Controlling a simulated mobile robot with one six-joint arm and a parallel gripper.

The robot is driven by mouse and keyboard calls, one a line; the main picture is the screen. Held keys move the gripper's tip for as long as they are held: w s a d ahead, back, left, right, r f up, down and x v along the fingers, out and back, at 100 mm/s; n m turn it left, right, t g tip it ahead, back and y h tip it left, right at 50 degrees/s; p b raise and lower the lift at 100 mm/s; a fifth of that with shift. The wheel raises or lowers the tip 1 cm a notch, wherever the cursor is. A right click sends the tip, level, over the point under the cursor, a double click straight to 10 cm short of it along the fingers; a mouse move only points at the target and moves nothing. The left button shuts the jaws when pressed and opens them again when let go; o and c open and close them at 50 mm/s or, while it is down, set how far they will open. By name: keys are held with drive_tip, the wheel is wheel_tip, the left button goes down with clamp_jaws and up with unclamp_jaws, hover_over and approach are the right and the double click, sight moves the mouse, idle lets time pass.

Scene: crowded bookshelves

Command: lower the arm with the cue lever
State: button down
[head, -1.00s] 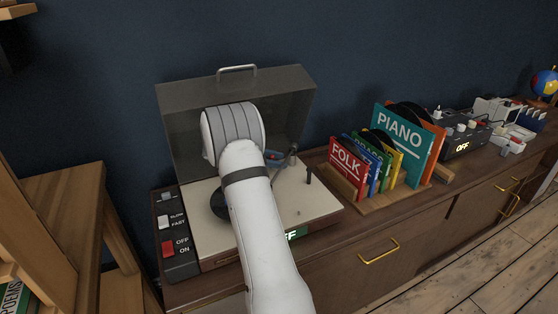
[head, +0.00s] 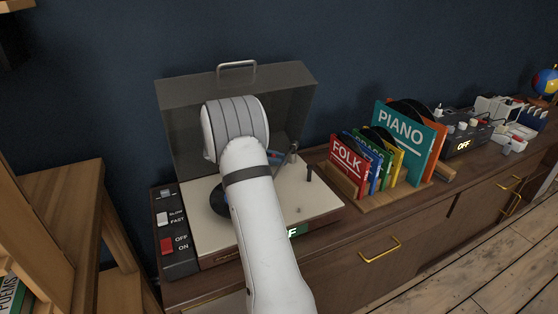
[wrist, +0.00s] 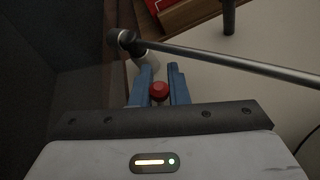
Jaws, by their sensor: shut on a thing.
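The turntable (head: 318,205) stands on the sideboard with its grey lid (head: 185,125) open. My gripper (wrist: 160,74) has its blue fingers shut on the red knob of the cue lever (wrist: 160,91) in the wrist view. The metal tonearm (wrist: 235,62) runs to the right from its dark pivot (wrist: 126,41), just beyond the fingers. I cannot tell whether its far end is raised or down. In the head view my own arm covers much of the deck, the cue lever and most of the gripper.
A rack of records (head: 405,137) stands right of the turntable. A panel (head: 175,235) with switches labelled SLOW/FAST and OFF/ON is at its left. A dark device reading OFF (head: 463,146) is farther right. A short dark post (head: 309,173) rises from the deck's right side.

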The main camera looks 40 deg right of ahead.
drive_tip(key=shift+s+f+m+t+b, duration=0.2)
drive_tip(key=shift+m+t+b, duration=0.15)
drive_tip(key=shift+m, duration=0.15)
drive_tip(key=shift+r, duration=0.1)
drive_tip(key=c, duration=1.5)
unclamp_jaws()
drive_tip(key=shift+o, duration=0.2)
drive_tip(key=p+v, duration=0.1)
drive_tip(key=v, duration=0.7)
